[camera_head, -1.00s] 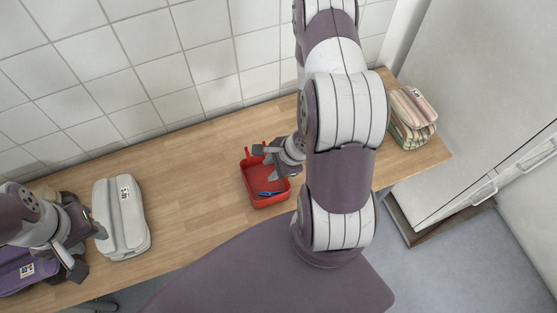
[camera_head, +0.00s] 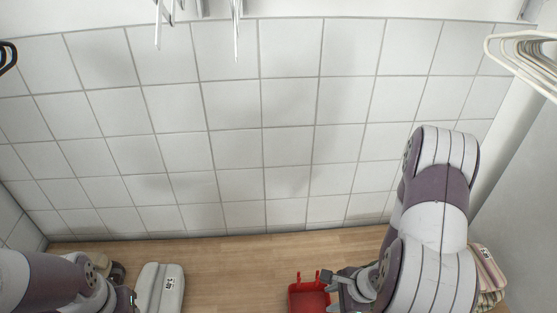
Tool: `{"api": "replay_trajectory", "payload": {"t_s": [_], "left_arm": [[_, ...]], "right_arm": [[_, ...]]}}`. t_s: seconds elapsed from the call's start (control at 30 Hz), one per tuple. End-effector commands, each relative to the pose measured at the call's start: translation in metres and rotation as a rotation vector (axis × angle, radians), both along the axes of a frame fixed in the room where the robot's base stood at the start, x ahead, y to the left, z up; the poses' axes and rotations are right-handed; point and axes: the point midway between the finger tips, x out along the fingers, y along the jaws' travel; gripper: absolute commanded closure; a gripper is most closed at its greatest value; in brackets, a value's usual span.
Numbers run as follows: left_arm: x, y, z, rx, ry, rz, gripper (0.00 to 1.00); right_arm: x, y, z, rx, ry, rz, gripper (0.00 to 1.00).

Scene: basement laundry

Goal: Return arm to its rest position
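My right arm (camera_head: 437,215) comes in at the lower right, its upper links bent up in front of the tiled wall. My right gripper (camera_head: 334,291) is open beside the right side of the red basket (camera_head: 294,297), with nothing seen between its fingers. My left arm (camera_head: 45,280) comes in at the lower left. My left gripper (camera_head: 124,300) is partly cut off by the bottom edge, so its fingers do not show clearly.
Striped folded cloths (camera_head: 488,270) lie behind my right arm. White hangers (camera_head: 528,58) hang at the upper right. Counter between bundle and basket is clear.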

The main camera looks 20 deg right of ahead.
Motion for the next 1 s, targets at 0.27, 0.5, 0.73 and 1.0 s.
{"api": "replay_trajectory", "payload": {"t_s": [0.27,0.5,0.73,1.0], "left_arm": [[0.000,0.000,0.000,0.000,0.000,0.000,0.57],[0.000,0.000,-0.030,0.000,0.000,0.000,0.57],[0.000,0.000,-0.069,0.000,0.001,0.000,0.57],[0.000,0.000,-0.068,0.000,0.000,0.000,0.57]], "right_arm": [[-0.026,-0.013,-0.009,-0.172,0.028,0.378,0.61],[-0.039,-0.034,0.028,-0.432,0.160,1.311,0.61],[0.008,0.060,0.086,-0.572,-0.102,1.751,0.61],[0.013,0.075,0.094,-0.603,-0.142,1.809,0.61]]}}
